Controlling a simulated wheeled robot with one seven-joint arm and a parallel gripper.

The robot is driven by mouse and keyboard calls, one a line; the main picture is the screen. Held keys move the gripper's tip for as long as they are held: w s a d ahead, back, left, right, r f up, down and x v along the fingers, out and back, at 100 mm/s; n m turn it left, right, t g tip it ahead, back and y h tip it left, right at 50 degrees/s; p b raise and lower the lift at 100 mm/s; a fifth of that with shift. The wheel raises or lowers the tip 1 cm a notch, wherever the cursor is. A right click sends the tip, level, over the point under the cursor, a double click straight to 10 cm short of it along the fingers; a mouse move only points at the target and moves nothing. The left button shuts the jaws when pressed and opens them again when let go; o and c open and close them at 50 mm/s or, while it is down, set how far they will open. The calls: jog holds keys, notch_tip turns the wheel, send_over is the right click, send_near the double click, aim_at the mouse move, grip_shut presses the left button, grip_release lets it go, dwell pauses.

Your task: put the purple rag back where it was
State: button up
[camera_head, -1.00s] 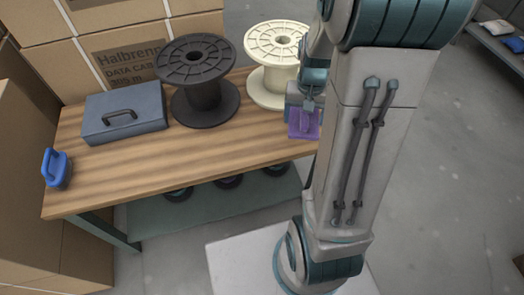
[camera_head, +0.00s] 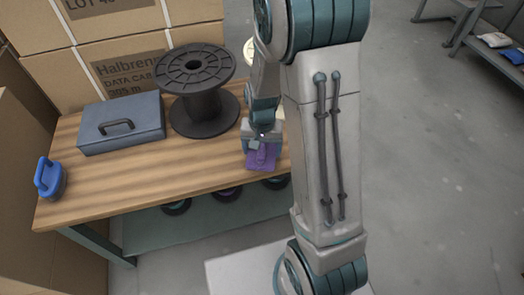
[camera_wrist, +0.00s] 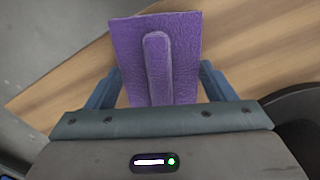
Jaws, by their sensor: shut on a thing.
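The purple rag (camera_head: 262,157) is a flat textured piece with a raised strip along its middle. It fills the upper middle of the wrist view (camera_wrist: 183,50). My gripper (camera_head: 263,145) is shut on the rag. In the wrist view my gripper (camera_wrist: 160,90) has one finger on each side of it. The rag is over the right part of the wooden workbench (camera_head: 130,180). I cannot tell whether it touches the bench top.
A black cable spool (camera_head: 205,115) stands left of my gripper. A grey-blue box (camera_head: 122,122) and a blue-handled tool (camera_head: 50,178) are farther left. A cream spool (camera_head: 249,50) is mostly hidden behind my arm. A far shelf (camera_head: 480,45) holds folded cloths. The bench's front middle is clear.

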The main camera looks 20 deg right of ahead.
jog(key=shift+f, duration=0.5)
jog(key=shift+f, duration=0.2)
jog(key=o, duration=0.9)
jog(key=shift+r, duration=0.1)
